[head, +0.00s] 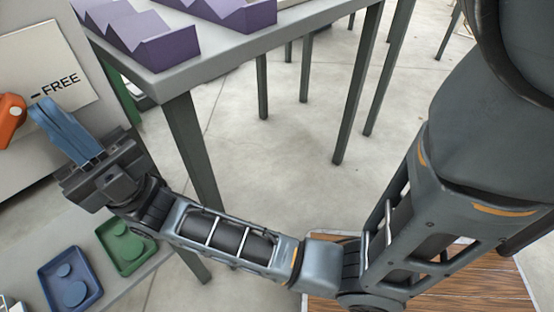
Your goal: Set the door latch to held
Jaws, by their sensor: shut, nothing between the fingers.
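The door latch shows as an orange knob or lever (10,118) at the far left edge, on a pale plate (48,68) marked "FREE" with a short dash beside the word. The latch is cut off by the picture's edge, so its full shape and any other label are out of view. My gripper (45,108) is shut, its blue fingers together with nothing between them. Its fingertips are just right of the orange latch, over the lower part of the plate. I cannot tell whether they touch the latch.
A grey table (245,50) with purple stepped blocks (165,48) stands behind and right of my gripper. Below my gripper, a blue tray (48,283) and a green tray (108,262) lie on a pale surface. A wooden platform (470,292) is at the bottom right. Open concrete floor lies between.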

